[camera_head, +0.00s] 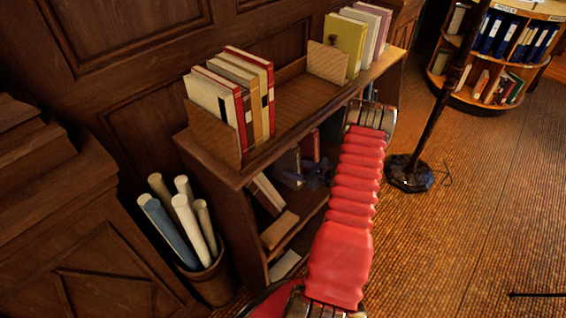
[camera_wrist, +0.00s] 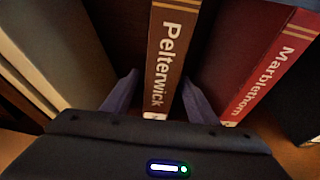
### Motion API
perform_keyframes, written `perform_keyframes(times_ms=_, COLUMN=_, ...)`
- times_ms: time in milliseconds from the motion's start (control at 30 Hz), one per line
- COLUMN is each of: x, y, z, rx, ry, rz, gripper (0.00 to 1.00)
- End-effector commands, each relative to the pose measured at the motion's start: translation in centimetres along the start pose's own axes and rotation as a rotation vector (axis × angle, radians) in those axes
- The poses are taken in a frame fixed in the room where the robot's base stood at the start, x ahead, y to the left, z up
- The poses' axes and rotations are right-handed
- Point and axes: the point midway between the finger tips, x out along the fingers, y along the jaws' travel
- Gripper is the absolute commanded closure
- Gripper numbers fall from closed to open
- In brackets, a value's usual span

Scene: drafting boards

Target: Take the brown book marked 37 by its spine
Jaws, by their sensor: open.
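The brown book (camera_wrist: 166,60) stands upright in the wrist view, its spine facing me with gold bands and the name Pelterwick. A white mark shows at the spine's lower end, but I cannot read a number there. My gripper (camera_wrist: 159,92) is open, with one dark blue finger on each side of the lower spine. I cannot tell whether the fingers touch the book. In the head view my gripper (camera_head: 319,174) is at the lower shelf, partly behind my red arm. I cannot pick out the brown book there.
In the head view books (camera_head: 240,95) fill part of the bookcase top. A lamp stand (camera_head: 410,172) is at right; rolled papers (camera_head: 185,220) are at left.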

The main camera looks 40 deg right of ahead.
Motion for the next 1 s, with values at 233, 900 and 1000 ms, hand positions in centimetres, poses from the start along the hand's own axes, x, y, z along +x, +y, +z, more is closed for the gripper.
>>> perform_keyframes(times_ms=233, x=0.1, y=0.1, z=0.0, rx=-0.001, ry=0.0, rz=0.001, gripper=0.47)
perform_keyframes(times_ms=900, x=5.2, y=0.1, z=0.0, rx=0.0, ry=0.0, rz=0.001, gripper=0.47)
perform_keyframes(times_ms=1000, x=5.2, y=0.2, z=0.1, rx=-0.001, ry=0.0, rz=0.002, gripper=0.47)
